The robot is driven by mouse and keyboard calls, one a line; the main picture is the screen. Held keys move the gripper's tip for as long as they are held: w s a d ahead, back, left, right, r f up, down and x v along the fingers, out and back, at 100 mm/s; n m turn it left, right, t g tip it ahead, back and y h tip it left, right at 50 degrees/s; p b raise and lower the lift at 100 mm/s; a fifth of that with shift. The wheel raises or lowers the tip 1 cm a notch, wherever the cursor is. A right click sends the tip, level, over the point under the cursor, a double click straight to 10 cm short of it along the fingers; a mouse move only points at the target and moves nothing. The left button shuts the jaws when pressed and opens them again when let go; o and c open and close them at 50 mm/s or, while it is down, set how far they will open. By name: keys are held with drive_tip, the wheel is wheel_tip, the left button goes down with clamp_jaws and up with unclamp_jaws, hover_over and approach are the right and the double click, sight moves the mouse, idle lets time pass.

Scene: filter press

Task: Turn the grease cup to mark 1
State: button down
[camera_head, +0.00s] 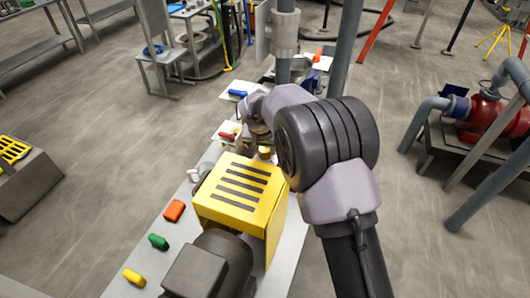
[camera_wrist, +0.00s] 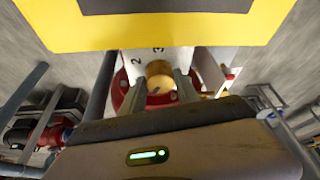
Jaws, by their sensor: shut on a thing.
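The grease cup (camera_wrist: 160,75) is a round brass-coloured knob in the wrist view, in front of a white dial (camera_wrist: 138,63) with the numbers 2 and 3 readable. A red ring (camera_wrist: 121,90) surrounds the dial. Mark 1 cannot be made out. My gripper (camera_wrist: 161,88) is shut on the cup, with one finger on each side of it. In the head view the brass cup (camera_head: 264,151) shows small behind the yellow box, below my wrist. My gripper's fingers are mostly hidden there.
A yellow slotted box (camera_head: 240,190) stands close to my gripper, and its yellow edge (camera_wrist: 150,38) fills the top of the wrist view. Orange (camera_head: 174,210), green (camera_head: 158,241) and yellow handles (camera_head: 134,277) line the bench's left side. A grey upright pipe (camera_head: 346,50) stands behind my arm.

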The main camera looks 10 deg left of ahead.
drive_tip(key=m+h+b, duration=0.1)
drive_tip(key=m+h, duration=0.1)
drive_tip(key=m, duration=0.3)
drive_tip(key=shift+a+b, duration=0.15)
drive_tip(key=shift+b, duration=0.15)
drive_tip(key=shift+m+g, duration=0.3)
drive_tip(key=c, duration=0.9)
unclamp_jaws()
drive_tip(key=shift+r, duration=0.1)
drive_tip(key=p+v, duration=0.5)
drive_tip(key=v, duration=1.2)
drive_tip(key=shift+s, duration=0.15)
drive_tip(key=shift+a, duration=0.15)
